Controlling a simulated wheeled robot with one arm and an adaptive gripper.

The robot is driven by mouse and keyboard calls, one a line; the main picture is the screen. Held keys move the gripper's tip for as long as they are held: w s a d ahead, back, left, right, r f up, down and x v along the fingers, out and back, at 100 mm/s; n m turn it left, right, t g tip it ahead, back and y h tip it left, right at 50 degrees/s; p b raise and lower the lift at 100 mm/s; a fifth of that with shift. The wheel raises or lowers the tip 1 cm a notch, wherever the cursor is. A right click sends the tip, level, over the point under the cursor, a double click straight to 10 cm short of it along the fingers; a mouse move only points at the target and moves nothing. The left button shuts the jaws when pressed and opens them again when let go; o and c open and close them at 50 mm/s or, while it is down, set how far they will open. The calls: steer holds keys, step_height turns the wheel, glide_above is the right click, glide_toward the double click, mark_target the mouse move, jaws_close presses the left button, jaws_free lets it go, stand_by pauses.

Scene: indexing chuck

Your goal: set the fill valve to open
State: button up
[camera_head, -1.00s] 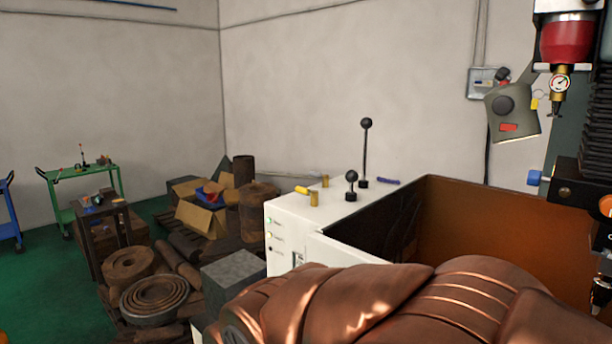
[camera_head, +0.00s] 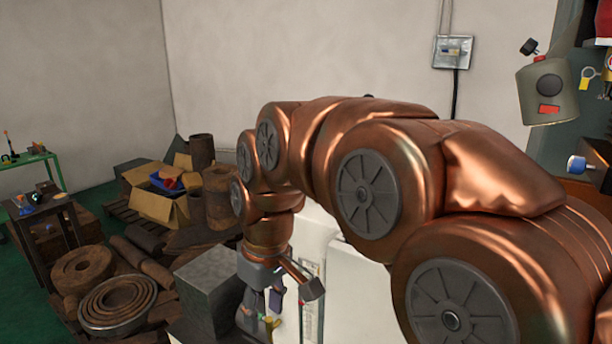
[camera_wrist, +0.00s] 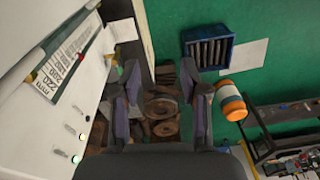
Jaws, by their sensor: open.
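I cannot make out the fill valve for certain in the current views; my copper arm covers the top of the white cabinet (camera_head: 318,228) in the head view. My gripper (camera_wrist: 163,108) is open and empty in the wrist view, its two dark fingers well apart. In the head view my gripper (camera_head: 260,312) hangs low in front of the cabinet, beside the grey block.
A grey block (camera_head: 212,283), ring stacks (camera_head: 120,300) and an open carton (camera_head: 158,200) crowd the floor left of my gripper. A wall switch box (camera_head: 453,52) and lamp-like housing (camera_head: 547,90) are at right. The wrist view shows a blue crate (camera_wrist: 208,46) and orange-white cylinder (camera_wrist: 231,100).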

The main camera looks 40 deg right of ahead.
steer(key=w+d+r+n+t+h+p, duration=0.1)
steer(key=w+d+r+t, duration=0.1)
steer(key=w+d+r, duration=0.65)
steer(key=w+d+r+n+t+p, duration=0.1)
steer(key=w+d+r+t+p, duration=0.1)
steer(key=w+d+r, duration=0.9)
steer(key=shift+s+d+f+p, duration=0.35)
steer(key=shift+s+d+f, duration=0.1)
steer(key=shift+f, duration=0.85)
steer(key=shift+s+d+f+p, duration=0.4)
steer(key=shift+s+d+f, duration=0.1)
steer(key=shift+f, duration=0.85)
steer(key=shift+s+d+f+p, duration=0.35)
steer(key=shift+s+d+f, duration=0.1)
steer(key=shift+f, duration=0.85)
steer(key=shift+c, duration=0.3)
jaws_close()
